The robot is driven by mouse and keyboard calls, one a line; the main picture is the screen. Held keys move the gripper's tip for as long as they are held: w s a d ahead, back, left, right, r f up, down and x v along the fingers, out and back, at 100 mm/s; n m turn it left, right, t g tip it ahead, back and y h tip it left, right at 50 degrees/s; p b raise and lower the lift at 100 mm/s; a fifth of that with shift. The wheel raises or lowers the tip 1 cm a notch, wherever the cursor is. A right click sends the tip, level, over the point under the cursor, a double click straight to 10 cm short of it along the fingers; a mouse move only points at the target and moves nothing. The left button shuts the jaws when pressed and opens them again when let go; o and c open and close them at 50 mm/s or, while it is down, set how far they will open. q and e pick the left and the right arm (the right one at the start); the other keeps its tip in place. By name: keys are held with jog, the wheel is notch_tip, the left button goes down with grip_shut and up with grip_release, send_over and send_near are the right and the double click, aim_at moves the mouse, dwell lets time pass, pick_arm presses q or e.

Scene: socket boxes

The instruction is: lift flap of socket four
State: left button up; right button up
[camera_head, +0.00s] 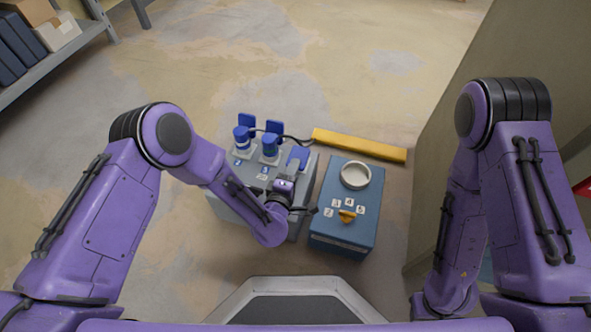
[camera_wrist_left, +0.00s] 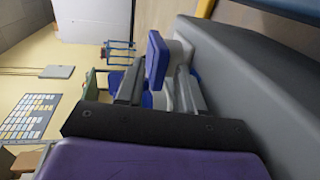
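The grey socket box (camera_head: 228,207) stands on the floor in the head view. The fingers are apart; contact is unclear. Socket numbers are too small to read surely. My right gripper is out of view.
A yellow bar (camera_head: 360,145) lies behind. A shelf (camera_head: 55,67) is at far left, and open floor lies beyond.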

pick_arm(q)
jog(key=shift+a, duration=0.1)
grip_shut()
dwell(1.2)
